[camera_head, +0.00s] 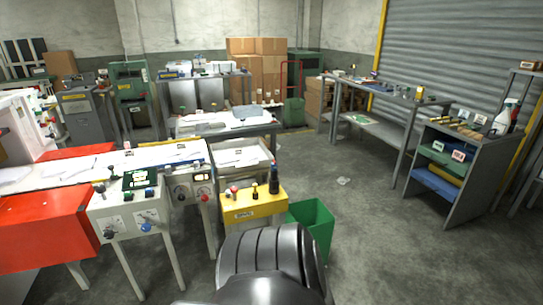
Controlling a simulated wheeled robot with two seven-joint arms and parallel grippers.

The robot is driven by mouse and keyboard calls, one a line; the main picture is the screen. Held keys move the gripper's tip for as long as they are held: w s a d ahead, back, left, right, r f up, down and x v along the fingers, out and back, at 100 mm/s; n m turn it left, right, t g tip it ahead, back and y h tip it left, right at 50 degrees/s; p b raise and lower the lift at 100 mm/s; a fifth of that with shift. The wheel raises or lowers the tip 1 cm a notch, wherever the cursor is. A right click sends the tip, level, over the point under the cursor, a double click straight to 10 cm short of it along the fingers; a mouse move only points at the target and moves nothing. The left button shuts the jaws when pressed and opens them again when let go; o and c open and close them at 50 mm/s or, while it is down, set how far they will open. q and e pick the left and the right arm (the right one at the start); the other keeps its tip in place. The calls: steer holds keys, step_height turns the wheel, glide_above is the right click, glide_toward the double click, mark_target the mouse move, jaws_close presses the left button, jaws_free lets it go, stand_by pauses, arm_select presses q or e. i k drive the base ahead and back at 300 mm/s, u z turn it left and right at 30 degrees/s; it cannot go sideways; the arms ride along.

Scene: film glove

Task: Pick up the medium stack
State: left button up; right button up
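White film-like sheets (178,158) lie spread on the long white bed of a red and white machine at the left. More pale, flat pieces (240,157) lie in an open metal tray at the end of the bed. Further white pieces (197,117) lie on a grey table behind. I cannot tell from this view which of these is the medium stack, or how high any pile is. Neither of my grippers shows in the head view.
A yellow box with knobs (243,211) and a green bin (314,226) stand at the machine's right end. A grey shelf unit (466,185) and a workbench (395,97) stand at the right. The concrete floor (365,235) between is mostly clear.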

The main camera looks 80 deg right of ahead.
mark_target(241, 156)
steer(key=z, duration=2.8)
steer(key=k, duration=0.5)
steer(key=z, duration=1.15)
steer(key=i, duration=5.05)
steer(key=u, duration=0.8)
steer(key=i, duration=1.1)
steer(key=u, duration=2.05)
steer(key=i, duration=1.05)
steer(key=u, duration=0.7)
